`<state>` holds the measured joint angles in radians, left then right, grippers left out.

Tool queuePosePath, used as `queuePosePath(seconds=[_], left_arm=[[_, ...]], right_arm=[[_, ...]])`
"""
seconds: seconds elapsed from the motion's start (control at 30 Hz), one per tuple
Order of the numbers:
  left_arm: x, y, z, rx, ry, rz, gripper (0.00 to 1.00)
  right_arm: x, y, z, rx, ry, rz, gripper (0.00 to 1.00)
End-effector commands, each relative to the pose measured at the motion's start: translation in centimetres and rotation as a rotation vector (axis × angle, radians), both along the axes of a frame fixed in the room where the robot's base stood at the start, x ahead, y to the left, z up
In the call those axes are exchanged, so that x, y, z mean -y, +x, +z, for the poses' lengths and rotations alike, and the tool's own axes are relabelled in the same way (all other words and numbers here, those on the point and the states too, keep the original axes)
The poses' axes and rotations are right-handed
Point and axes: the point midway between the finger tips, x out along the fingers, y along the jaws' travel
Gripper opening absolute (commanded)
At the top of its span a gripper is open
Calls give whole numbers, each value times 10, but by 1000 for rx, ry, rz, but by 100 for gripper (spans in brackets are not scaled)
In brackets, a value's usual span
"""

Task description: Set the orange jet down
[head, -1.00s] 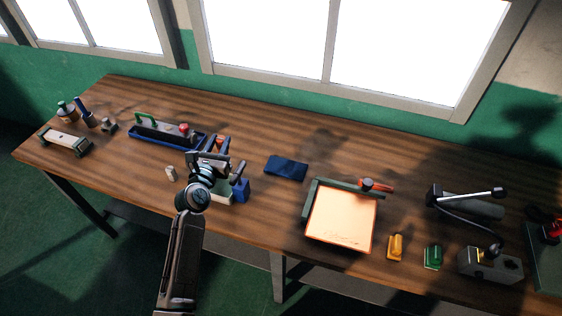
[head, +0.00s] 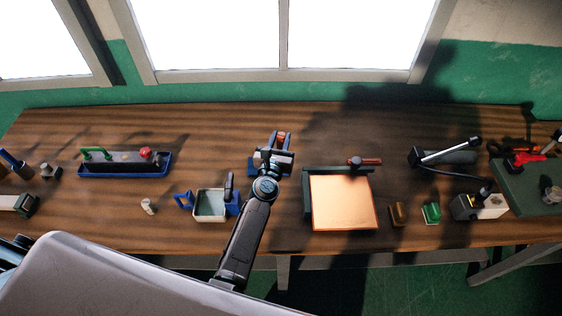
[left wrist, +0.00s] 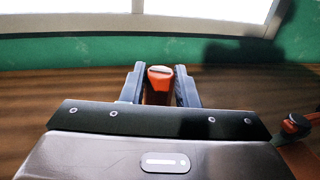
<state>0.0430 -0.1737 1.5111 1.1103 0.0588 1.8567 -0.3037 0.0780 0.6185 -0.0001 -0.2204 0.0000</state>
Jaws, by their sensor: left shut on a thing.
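The orange jet (head: 283,136) is a small orange piece with a dark slot across its top. It is between the fingers of my left gripper (head: 284,140), which is shut on it. In the left wrist view the jet (left wrist: 159,79) stands between the two blue-grey fingers (left wrist: 160,72), its lower part hidden by the gripper body. The gripper is above the middle of the table, left of the orange-topped board. I cannot tell whether the jet touches the wood. My right gripper is not in view.
The wooden table (head: 230,130) is bare behind the jet. A blue caddy (head: 125,168) is at the back left. Brown (head: 397,214) and green (head: 431,212) pieces lie further right.

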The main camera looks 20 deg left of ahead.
Motion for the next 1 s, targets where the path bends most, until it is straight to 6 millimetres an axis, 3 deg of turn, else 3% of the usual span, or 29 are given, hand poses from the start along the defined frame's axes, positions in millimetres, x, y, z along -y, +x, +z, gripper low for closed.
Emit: queuePosePath(seconds=[0.3,0.53,0.8,1.0], left_arm=[[0,0,-52,0,0,0,6],[0,0,-63,0,1,0,6],[0,0,-94,0,0,0,6],[0,0,-95,1,-1,0,6]], right_arm=[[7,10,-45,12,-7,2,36],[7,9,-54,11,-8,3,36],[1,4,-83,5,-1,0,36],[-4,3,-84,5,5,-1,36]])
